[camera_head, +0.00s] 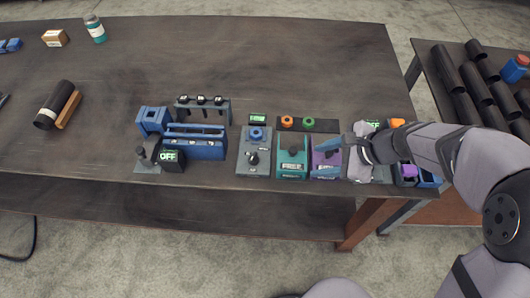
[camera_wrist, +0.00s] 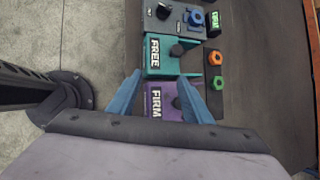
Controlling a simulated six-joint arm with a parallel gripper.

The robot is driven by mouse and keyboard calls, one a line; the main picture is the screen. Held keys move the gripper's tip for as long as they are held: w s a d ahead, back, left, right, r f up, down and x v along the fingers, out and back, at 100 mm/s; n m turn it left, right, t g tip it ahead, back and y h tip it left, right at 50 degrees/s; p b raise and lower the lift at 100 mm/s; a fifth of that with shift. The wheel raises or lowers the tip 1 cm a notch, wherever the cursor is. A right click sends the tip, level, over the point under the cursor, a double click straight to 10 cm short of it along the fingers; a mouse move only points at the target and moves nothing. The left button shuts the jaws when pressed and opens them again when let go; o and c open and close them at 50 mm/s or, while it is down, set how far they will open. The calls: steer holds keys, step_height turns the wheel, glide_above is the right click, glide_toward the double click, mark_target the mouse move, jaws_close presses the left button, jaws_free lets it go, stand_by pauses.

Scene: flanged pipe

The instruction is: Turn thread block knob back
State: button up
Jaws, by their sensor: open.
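A purple block (camera_wrist: 160,90) labelled FIRM lies between my gripper's fingers in the wrist view, with a small dark knob (camera_wrist: 179,103) near the right finger. It also shows in the head view (camera_head: 325,158), partly covered by my gripper. My gripper (camera_wrist: 160,78) has two blue fingers standing apart, with nothing visibly held; in the head view my gripper (camera_head: 322,158) is at this block from the right. Contact with the knob cannot be told. A teal block (camera_wrist: 170,57) labelled FREE, with its own dark knob (camera_wrist: 177,50), stands beside it, also in the head view (camera_head: 292,165).
A grey panel (camera_head: 243,165) with a black knob and blue nut stands left of the teal block. Orange (camera_wrist: 215,58) and green (camera_wrist: 216,82) nuts sit behind the blocks. A blue fixture (camera_head: 205,150) and black pipe (camera_head: 50,108) are farther left. The table's back is mostly clear.

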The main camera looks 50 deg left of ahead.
steer(key=s+a, duration=0.1)
steer(key=a, duration=0.1)
steer(key=s+a+m, duration=0.1)
steer(key=a, duration=0.2)
steer(key=s+a+m+y, duration=0.1)
steer(key=a, duration=0.2)
steer(key=shift+f+g, duration=0.1)
steer(key=shift+g, duration=0.3)
steer(key=m+g, duration=0.1)
glide_toward(253, 156)
steer(key=shift+p+x, duration=0.65)
steer(key=shift+x, duration=3.35)
steer(key=shift+w, duration=0.1)
steer(key=c, duration=1.1)
